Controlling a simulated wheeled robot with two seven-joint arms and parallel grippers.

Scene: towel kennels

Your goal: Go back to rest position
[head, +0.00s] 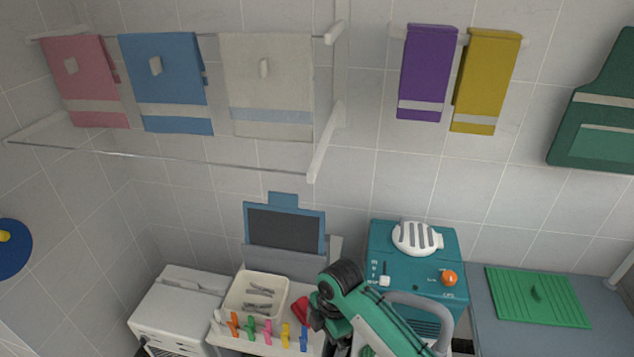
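My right arm (372,312), green and black, comes in from the bottom edge right of the middle. It reaches up and left to a dark joint (340,275) in front of the low furniture. No gripper fingers can be made out on it. My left arm and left gripper do not show.
Pink (85,75), blue (162,75) and pale (266,75) towels hang on a rail; purple (427,70) and yellow (484,75) ones hang to the right. Below stand a white cabinet (180,305), a tray (240,300) with grey clips, coloured pegs (250,327), and a teal machine (415,260).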

